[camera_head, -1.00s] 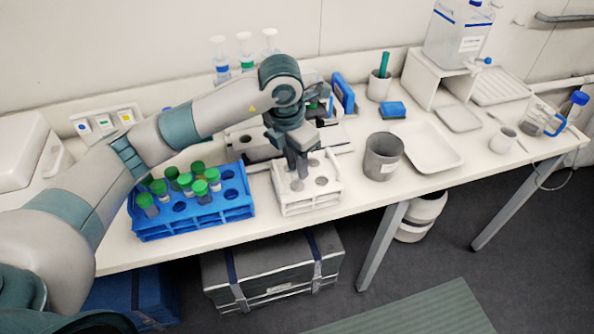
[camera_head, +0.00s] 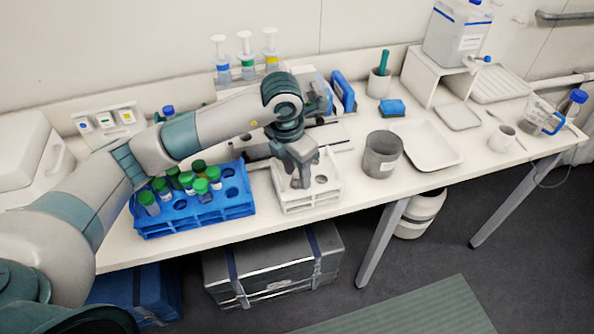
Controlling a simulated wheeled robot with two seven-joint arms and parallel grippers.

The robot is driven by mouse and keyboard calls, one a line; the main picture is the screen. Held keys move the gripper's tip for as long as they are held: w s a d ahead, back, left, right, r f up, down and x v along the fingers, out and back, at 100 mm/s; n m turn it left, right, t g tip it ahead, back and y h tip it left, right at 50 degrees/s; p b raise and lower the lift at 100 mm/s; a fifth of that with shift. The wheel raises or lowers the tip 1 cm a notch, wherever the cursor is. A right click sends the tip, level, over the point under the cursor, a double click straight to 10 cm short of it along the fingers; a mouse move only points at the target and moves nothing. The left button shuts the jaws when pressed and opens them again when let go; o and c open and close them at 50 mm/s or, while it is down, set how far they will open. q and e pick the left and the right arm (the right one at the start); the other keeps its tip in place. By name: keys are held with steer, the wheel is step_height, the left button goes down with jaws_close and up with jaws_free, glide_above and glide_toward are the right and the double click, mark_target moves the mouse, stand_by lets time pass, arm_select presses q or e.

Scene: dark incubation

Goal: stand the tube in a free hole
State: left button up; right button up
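My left gripper (camera_head: 300,180) points down over the white rack (camera_head: 291,208), with its fingertips at the rack's top. Whether its fingers are open or shut, and whether a tube is between them, I cannot make out. The white rack has round holes in its top; a hole shows to the right of the fingers, and the gripper hides others. The blue rack (camera_head: 205,215) stands to the left, with several green-capped tubes (camera_head: 201,187) upright in it and some empty holes on its right side. My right gripper is not in view.
A grey beaker (camera_head: 381,155) stands close to the right of the white rack, with a white tray (camera_head: 430,148) beyond it. Pump bottles (camera_head: 246,55) and equipment stand behind my arm. The table's front edge runs just in front of both racks.

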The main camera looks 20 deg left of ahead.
arm_select(q)
steer(key=shift+r, duration=0.3)
step_height(320, 180, up, 12)
steer(key=s+b, duration=0.1)
steer(key=b, duration=0.3)
steer(key=shift+s+a+f+b, duration=0.2)
steer(key=shift+s+a+b, duration=0.1)
steer(key=shift+a, duration=0.15)
